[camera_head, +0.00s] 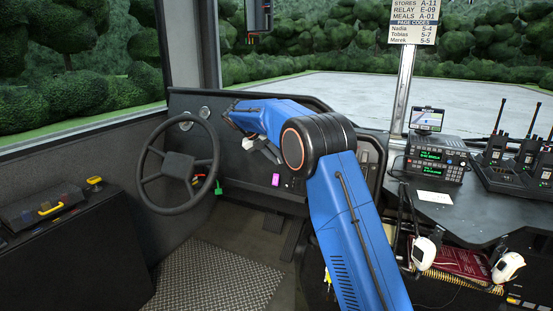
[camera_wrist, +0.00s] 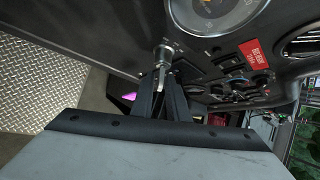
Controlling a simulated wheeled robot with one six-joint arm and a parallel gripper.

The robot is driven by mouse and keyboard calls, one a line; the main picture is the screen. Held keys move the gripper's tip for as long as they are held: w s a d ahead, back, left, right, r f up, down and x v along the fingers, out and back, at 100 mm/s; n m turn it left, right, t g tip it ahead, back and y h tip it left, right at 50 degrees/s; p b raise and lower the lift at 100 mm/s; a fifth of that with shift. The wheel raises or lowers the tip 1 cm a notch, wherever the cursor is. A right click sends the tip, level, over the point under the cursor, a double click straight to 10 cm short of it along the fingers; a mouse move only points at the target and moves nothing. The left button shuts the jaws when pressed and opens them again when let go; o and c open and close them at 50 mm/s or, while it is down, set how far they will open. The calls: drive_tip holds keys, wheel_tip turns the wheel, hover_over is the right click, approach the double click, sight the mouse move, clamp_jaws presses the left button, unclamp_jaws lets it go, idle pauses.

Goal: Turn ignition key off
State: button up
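The ignition lock (camera_wrist: 163,52) is a silver cylinder on the dark dashboard, at the top middle of the wrist view. A thin metal key (camera_wrist: 161,76) points from it down between my gripper's dark fingertips (camera_wrist: 163,88). The fingers are close together and look shut on the key; its head is hidden between them. In the head view my gripper (camera_head: 269,152) reaches the dashboard right of the steering wheel, and the key is too small to tell. A pink tag (camera_head: 276,180) hangs just below; pink also shows beside the fingers in the wrist view (camera_wrist: 128,96).
The steering wheel (camera_head: 179,168) stands left of my gripper, with a green tag (camera_head: 218,187) beside it. A gauge (camera_wrist: 212,12) and a red label (camera_wrist: 257,53) are near the lock. A radio (camera_head: 436,157) sits on the right console. The floor (camera_head: 215,278) is clear.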

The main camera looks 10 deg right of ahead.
drive_tip(key=shift+r, duration=0.1)
drive_tip(key=v, duration=1.7)
drive_tip(key=shift+a, duration=0.2)
